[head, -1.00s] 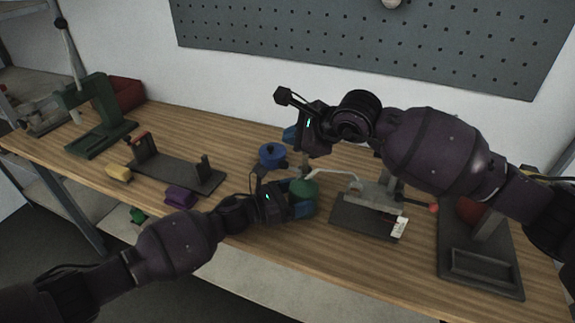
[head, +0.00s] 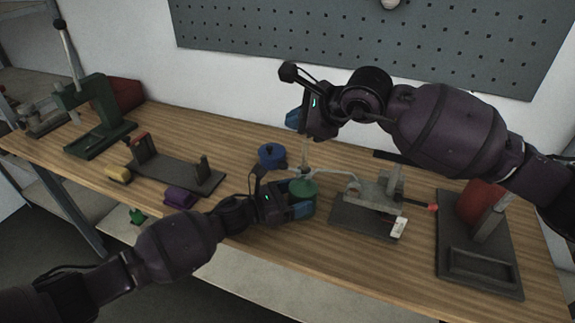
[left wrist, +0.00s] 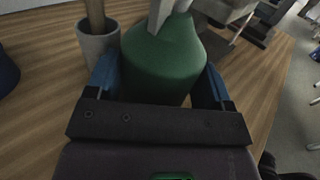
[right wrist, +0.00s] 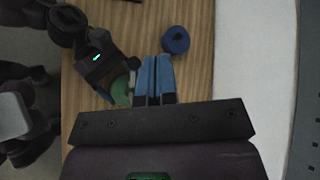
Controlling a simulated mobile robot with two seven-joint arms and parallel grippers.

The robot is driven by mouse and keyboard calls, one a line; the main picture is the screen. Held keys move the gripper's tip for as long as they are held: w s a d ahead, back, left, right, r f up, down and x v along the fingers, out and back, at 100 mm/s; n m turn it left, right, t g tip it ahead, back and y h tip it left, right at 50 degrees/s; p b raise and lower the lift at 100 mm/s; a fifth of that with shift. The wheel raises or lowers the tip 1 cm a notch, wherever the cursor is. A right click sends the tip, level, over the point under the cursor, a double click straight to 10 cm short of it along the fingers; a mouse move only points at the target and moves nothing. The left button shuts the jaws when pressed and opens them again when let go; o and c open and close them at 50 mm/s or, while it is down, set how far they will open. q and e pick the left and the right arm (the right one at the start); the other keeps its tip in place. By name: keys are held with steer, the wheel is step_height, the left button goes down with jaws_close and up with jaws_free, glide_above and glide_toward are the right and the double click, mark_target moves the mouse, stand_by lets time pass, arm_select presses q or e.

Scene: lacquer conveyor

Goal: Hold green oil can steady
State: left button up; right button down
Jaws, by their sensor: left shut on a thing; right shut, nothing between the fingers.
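The green oil can (head: 302,188) stands on the wooden bench near its front edge. In the left wrist view its rounded green body (left wrist: 165,62) sits between the blue fingers, with a pale spout rising from its top. My left gripper (head: 300,198) is shut on the can's body from the front left. My right gripper (head: 296,120) is shut and empty, above and behind the can and apart from it. In the right wrist view its blue fingers (right wrist: 155,68) are together, and the can (right wrist: 121,88) is partly hidden by my left gripper.
A blue round container (head: 272,153) stands behind the can. A grey cup with a wooden stick (left wrist: 98,45) is close beside the can. A grey fixture on a dark base (head: 365,220) is at right. A purple block (head: 180,195) and a dark stand (head: 178,174) are at left.

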mark_target(287, 167)
steer(key=shift+f, duration=0.1)
steer(key=shift+w+a+f, duration=0.1)
steer(key=shift+a+f, duration=0.15)
steer(key=shift+f, duration=1.2)
steer(key=shift+a+f, duration=0.2)
steer(key=shift+f, duration=1.2)
steer(key=shift+w+a+f, duration=0.1)
steer(key=shift+a+f, duration=0.15)
steer(key=shift+f, duration=1.2)
steer(key=shift+f, duration=0.2)
steer(key=shift+f, duration=0.25)
steer(key=shift+f, duration=1.35)
steer(key=shift+d+r, duration=0.25)
steer(key=shift+r, duration=1.25)
